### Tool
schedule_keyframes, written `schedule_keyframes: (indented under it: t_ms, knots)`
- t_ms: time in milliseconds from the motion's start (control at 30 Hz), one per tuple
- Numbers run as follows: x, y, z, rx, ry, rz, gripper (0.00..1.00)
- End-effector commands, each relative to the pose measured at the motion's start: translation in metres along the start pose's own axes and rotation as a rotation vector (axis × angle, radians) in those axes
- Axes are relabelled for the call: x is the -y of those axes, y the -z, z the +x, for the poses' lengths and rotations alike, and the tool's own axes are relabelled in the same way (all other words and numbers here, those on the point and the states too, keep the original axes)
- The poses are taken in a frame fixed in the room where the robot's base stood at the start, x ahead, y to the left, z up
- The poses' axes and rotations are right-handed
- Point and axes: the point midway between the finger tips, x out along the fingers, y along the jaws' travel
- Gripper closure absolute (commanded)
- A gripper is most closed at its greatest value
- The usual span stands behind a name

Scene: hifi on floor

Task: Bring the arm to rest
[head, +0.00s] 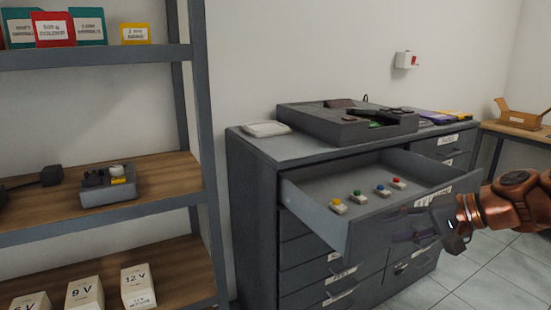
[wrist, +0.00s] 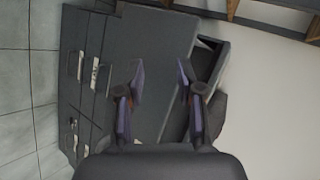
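My arm (head: 510,203) reaches in from the right in the head view, copper-coloured near the wrist. My gripper (head: 402,225) is in front of the open top drawer (head: 345,235) of the grey cabinet. In the wrist view my gripper (wrist: 160,75) has its two fingers apart, with nothing held between them. The drawer's grey front fills much of the space beyond the fingers. I cannot tell whether a finger touches the drawer. The lower part of the drawer front is partly hidden behind my gripper.
The drawer holds several small blocks with coloured buttons (head: 358,196). A grey tray (head: 340,130) with parts stands on the cabinet. Tiled floor (head: 490,285) is clear at lower right.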

Motion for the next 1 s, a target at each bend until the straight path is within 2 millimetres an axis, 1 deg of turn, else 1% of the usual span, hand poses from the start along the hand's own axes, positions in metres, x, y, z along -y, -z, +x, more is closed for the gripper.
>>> schedule_keyframes:
  t_ms: [33, 100, 167, 200, 267, 300, 367, 500, 567, 667, 800, 900, 1000]
  knots:
    - [0.023, -0.022, 0.003, 0.049, -0.048, -0.034, 0.63]
    - [0.034, -0.051, 0.011, 0.108, -0.114, -0.077, 0.63]
    - [0.042, -0.075, 0.016, 0.154, -0.174, -0.113, 0.63]
    - [0.044, -0.091, 0.019, 0.187, -0.214, -0.135, 0.63]
    - [0.048, -0.114, 0.019, 0.228, -0.274, -0.17, 0.63]
    - [0.05, -0.128, 0.018, 0.253, -0.315, -0.193, 0.63]
    - [0.05, -0.15, 0.015, 0.294, -0.377, -0.224, 0.63]
    - [0.046, -0.194, -0.001, 0.369, -0.523, -0.295, 0.63]
    - [0.043, -0.209, -0.012, 0.397, -0.584, -0.321, 0.63]
    - [0.036, -0.234, -0.033, 0.438, -0.688, -0.364, 0.63]
    - [0.025, -0.259, -0.068, 0.482, -0.824, -0.41, 0.63]
    - [0.018, -0.269, -0.09, 0.498, -0.9, -0.433, 0.63]
    - [0.01, -0.277, -0.105, 0.512, -0.952, -0.444, 0.63]
